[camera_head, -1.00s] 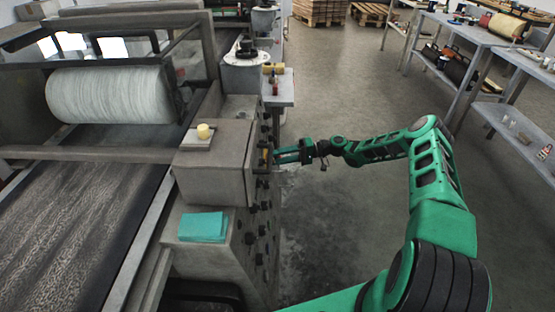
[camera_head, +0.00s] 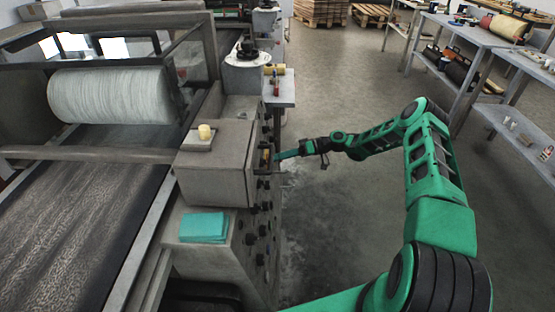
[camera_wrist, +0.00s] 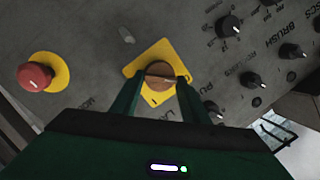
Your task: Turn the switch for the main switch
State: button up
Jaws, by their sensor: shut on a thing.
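The main switch is an orange-brown knob (camera_wrist: 160,74) on a yellow plate (camera_wrist: 139,66) in the wrist view. The plate sits tilted in that picture, on the grey control panel (camera_wrist: 95,65). My gripper (camera_wrist: 161,84) is shut on the knob, one green finger on each side of it. In the head view my gripper (camera_head: 279,156) reaches from the right to the panel's side face. The yellow plate (camera_head: 264,158) shows there as a small narrow patch. The knob is too small to make out in the head view.
A red mushroom button (camera_wrist: 35,76) on a yellow disc lies left of the switch in the wrist view. Several black knobs (camera_wrist: 229,27) lie to the right. In the head view, a teal block (camera_head: 203,227) rests on the machine ledge. The floor (camera_head: 345,230) beside the machine is clear.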

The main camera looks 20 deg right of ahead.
jog(key=shift+d+f, duration=0.15)
jog(key=shift+f, duration=0.15)
jog(key=o, duration=0.9)
jog(key=shift+o, duration=0.4)
jog(key=shift+r, duration=0.1)
jog(key=v, duration=1)
jog(key=shift+d, duration=0.35)
